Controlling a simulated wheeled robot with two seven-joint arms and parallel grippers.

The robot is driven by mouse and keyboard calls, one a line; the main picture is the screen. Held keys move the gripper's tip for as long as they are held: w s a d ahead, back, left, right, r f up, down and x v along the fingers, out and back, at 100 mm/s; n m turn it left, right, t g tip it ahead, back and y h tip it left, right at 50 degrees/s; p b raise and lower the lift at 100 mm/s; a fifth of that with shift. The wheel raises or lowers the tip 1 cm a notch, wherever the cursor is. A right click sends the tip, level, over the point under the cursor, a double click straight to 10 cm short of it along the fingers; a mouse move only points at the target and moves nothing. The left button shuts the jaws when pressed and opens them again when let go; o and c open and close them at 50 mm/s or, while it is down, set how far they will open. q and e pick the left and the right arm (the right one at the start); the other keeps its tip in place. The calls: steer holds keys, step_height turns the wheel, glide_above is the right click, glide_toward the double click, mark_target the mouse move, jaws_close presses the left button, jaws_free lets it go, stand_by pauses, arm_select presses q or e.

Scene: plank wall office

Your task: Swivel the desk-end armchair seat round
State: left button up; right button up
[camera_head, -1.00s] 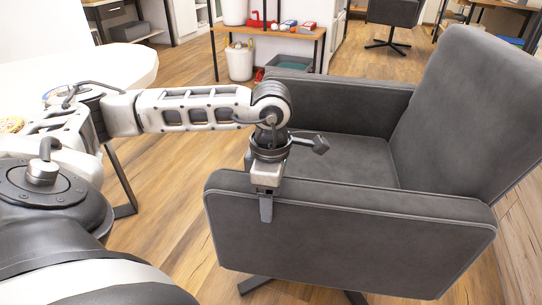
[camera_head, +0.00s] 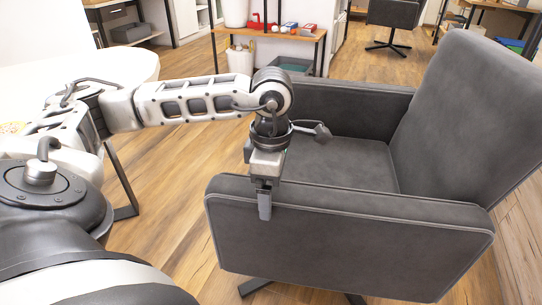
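The grey upholstered armchair (camera_head: 350,242) fills the right half of the head view. Its backrest (camera_head: 465,115) is at the right, and its near armrest runs across the front. Its seat (camera_head: 350,160) is empty, and dark base legs show below. My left gripper (camera_head: 264,203) points down at the left part of the near armrest. One finger shows against the armrest's near outer face. The other finger is hidden, so I cannot tell whether the gripper is open or clamped on the armrest. My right gripper is out of view.
A white tabletop (camera_head: 120,68) lies at the left with a dark leg below. A low wooden shelf (camera_head: 285,34) with a white bin stands behind the chair. Another office chair (camera_head: 390,18) is farther back. Wood floor (camera_head: 170,200) is clear between table and armchair.

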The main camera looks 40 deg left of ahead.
arm_select(q)
step_height(320, 180, up, 13)
steer(key=p, duration=0.3)
steer(key=shift+f, duration=0.2)
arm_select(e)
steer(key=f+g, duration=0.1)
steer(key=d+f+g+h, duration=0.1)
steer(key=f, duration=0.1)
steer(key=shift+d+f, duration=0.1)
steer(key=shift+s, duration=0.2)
